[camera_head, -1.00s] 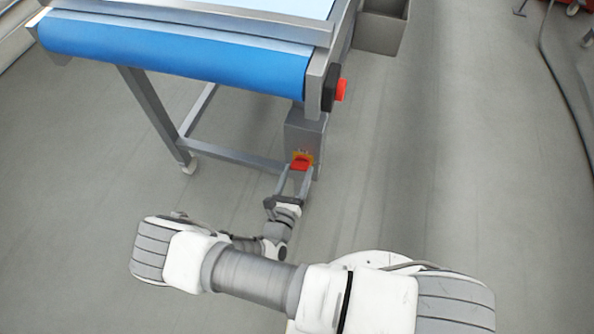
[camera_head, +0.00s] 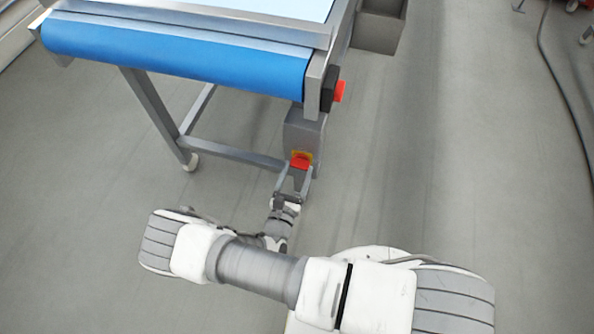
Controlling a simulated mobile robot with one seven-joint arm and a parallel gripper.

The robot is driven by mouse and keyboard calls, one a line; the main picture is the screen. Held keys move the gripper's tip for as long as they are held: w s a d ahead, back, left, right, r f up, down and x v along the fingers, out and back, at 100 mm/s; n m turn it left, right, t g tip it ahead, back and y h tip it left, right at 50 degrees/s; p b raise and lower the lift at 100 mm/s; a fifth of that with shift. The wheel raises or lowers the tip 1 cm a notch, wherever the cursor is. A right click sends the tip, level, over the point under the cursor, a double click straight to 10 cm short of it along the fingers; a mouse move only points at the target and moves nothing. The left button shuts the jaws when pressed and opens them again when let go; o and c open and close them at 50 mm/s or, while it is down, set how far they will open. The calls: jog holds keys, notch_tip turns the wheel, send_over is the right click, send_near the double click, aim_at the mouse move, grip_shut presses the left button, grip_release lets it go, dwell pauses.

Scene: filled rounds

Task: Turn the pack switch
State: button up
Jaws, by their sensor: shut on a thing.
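The pack switch (camera_head: 300,161) is a red knob on a yellow plate, on the front of a grey box (camera_head: 305,130) under the right end of the conveyor. My gripper (camera_head: 296,172) is at the switch, with one finger on each side of the red knob. It is shut on the knob. The knob's lower part and its exact angle are hard to make out at this size.
The blue conveyor belt (camera_head: 175,58) in its metal frame stands above and left of the switch. A red button (camera_head: 340,91) on a black housing sticks out at the frame's corner. A grey bin (camera_head: 378,30) hangs behind it.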

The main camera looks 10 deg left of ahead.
jog(key=o, duration=1.4)
jog(key=s, duration=0.5)
jog(key=s+a+p, duration=0.1)
jog(key=s, duration=0.5)
jog(key=s+p, duration=0.1)
jog(key=s, duration=0.5)
jog(key=shift+s+a, duration=0.15)
